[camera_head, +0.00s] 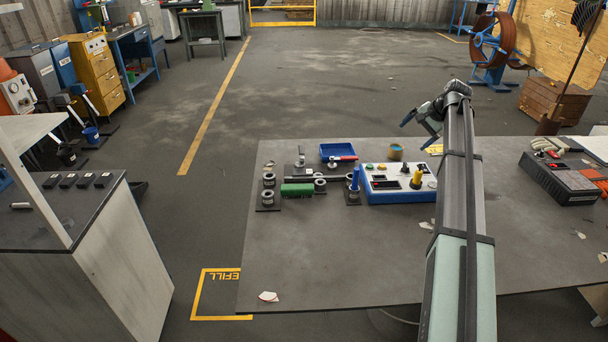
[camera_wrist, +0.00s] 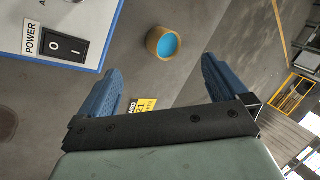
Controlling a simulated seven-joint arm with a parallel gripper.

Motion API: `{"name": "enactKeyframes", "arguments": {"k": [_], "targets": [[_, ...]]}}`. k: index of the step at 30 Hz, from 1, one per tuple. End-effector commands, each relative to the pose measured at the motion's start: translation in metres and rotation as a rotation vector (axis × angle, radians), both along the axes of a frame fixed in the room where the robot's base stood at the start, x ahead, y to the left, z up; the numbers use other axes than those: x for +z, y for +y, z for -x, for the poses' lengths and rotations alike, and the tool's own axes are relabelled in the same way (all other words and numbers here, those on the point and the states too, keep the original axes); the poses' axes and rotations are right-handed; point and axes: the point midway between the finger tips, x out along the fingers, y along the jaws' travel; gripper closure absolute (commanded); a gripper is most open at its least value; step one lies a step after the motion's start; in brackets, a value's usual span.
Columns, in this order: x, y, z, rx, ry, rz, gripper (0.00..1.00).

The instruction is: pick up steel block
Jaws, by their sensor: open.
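I cannot single out the steel block for certain. A small grey metal piece (camera_head: 300,161) stands on a dark plate at the back left of the table in the head view and may be it. No steel block shows in the wrist view. My gripper (camera_head: 419,126) is at the right of the head view, above the table's back edge and well to the right of that piece. In the wrist view my gripper (camera_wrist: 159,68) has its two blue fingers wide apart, with nothing between them.
A white and blue control panel (camera_head: 399,195) stands left of my arm. A tan cup (camera_head: 396,152) with blue inside is behind it. A blue tray (camera_head: 337,150), a green brush (camera_head: 297,190) and ringed metal parts (camera_head: 268,198) lie left. The table's (camera_head: 330,260) front is mostly clear.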

Motion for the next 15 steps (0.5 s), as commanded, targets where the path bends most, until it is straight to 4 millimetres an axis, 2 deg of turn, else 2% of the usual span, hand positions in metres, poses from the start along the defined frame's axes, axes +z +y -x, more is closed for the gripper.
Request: {"name": "enactKeyframes", "arguments": {"k": [1,3,8,15], "targets": [[0.001,0.027,-0.005,0.054,0.016,0.025,0.00],[0.002,0.059,-0.007,0.122,0.042,0.060,0.00],[0.007,0.130,-0.009,0.276,0.095,0.141,0.00],[0.015,0.233,0.001,0.501,0.174,0.262,0.00]]}}
